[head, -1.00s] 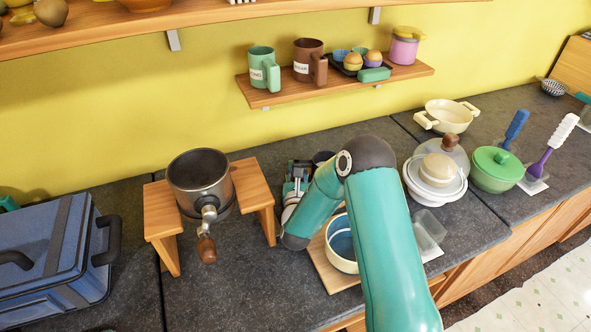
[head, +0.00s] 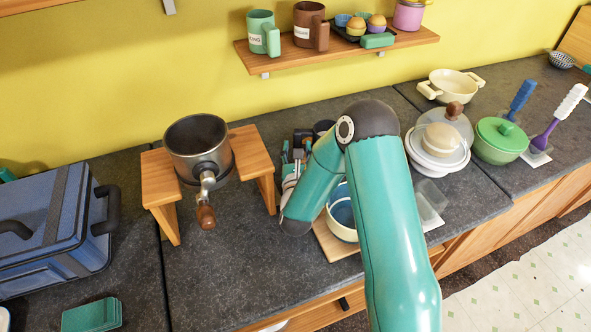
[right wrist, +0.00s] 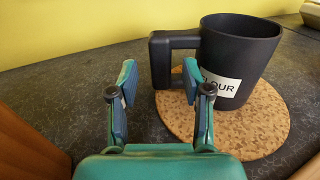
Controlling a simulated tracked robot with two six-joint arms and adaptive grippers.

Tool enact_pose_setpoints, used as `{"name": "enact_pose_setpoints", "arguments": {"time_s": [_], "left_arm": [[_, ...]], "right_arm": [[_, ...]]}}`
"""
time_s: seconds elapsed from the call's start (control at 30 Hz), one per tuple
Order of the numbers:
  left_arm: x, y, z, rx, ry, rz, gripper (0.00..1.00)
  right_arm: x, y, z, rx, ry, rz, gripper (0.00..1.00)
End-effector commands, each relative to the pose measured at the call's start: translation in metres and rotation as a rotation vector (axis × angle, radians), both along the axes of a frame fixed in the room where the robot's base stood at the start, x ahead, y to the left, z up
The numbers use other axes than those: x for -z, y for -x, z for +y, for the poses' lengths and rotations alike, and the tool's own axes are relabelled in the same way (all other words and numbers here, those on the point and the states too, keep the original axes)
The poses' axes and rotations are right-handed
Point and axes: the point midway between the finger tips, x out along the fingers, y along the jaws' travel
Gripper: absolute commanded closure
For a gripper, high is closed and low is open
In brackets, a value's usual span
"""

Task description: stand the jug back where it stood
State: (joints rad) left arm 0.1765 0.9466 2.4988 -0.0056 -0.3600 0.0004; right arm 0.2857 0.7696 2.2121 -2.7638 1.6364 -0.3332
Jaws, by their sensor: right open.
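The jug, dark and mug-shaped with a white label reading "FLOUR" in part, stands upright on a round cork mat (right wrist: 240,130) in the right wrist view (right wrist: 238,50). Its square handle points left, towards my right gripper. My right gripper (right wrist: 160,78) is open and empty, with the handle showing between and beyond its fingertips. The right fingertip overlaps the jug's side in the picture; I cannot tell if it touches. In the head view my right arm hides most of the jug (head: 323,127), and the gripper (head: 298,150) is beside it. My left gripper is not in view.
A metal pot (head: 197,140) on a wooden stand (head: 253,160) is left of my right arm. A blue-rimmed bowl (head: 343,225) on a board is close under it. A lidded white dish (head: 440,158) and green pot (head: 500,145) stand right. The counter's front middle is clear.

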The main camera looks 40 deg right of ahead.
Motion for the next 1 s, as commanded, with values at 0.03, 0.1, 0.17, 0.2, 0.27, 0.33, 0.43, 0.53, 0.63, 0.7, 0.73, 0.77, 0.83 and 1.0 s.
{"name": "enact_pose_setpoints", "arguments": {"time_s": [0.03, 0.1, 0.17, 0.2, 0.27, 0.33, 0.43, 0.53, 0.63, 0.7, 0.73, 0.77, 0.83, 1.0], "left_arm": [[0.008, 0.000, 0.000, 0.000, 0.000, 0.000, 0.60], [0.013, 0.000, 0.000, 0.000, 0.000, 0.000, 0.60], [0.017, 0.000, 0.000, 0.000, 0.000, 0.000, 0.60], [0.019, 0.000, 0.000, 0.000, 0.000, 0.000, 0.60], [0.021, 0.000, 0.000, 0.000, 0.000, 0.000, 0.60], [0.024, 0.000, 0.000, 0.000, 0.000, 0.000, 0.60], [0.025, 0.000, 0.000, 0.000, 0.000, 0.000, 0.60], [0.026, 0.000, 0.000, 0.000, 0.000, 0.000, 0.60], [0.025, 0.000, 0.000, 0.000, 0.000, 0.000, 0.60], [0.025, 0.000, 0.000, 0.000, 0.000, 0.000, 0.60], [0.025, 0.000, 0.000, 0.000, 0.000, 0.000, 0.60], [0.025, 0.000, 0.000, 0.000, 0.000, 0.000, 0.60], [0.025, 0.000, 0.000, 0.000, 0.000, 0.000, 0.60], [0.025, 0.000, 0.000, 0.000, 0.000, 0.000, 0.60]], "right_arm": [[0.003, 0.008, 0.008, -0.004, 0.001, 0.001, 0.51], [0.004, 0.019, 0.018, -0.004, 0.000, 0.001, 0.51], [0.003, 0.028, 0.025, -0.004, 0.000, 0.000, 0.51], [0.003, 0.034, 0.030, -0.004, 0.001, 0.001, 0.51], [0.002, 0.041, 0.036, -0.004, 0.001, 0.001, 0.51], [0.001, 0.048, 0.042, -0.002, 0.001, -0.001, 0.51], [0.000, 0.054, 0.046, -0.001, 0.001, 0.000, 0.51], [-0.001, 0.057, 0.048, 0.000, 0.002, 0.001, 0.51], [-0.001, 0.058, 0.048, 0.000, 0.002, 0.001, 0.51], [-0.001, 0.058, 0.048, 0.000, 0.001, 0.000, 0.51], [-0.001, 0.058, 0.048, 0.000, 0.001, 0.000, 0.51], [-0.001, 0.057, 0.049, 0.000, 0.001, 0.000, 0.51], [-0.001, 0.057, 0.048, 0.000, 0.001, 0.000, 0.51], [-0.001, 0.057, 0.048, 0.000, 0.001, 0.000, 0.51]]}}
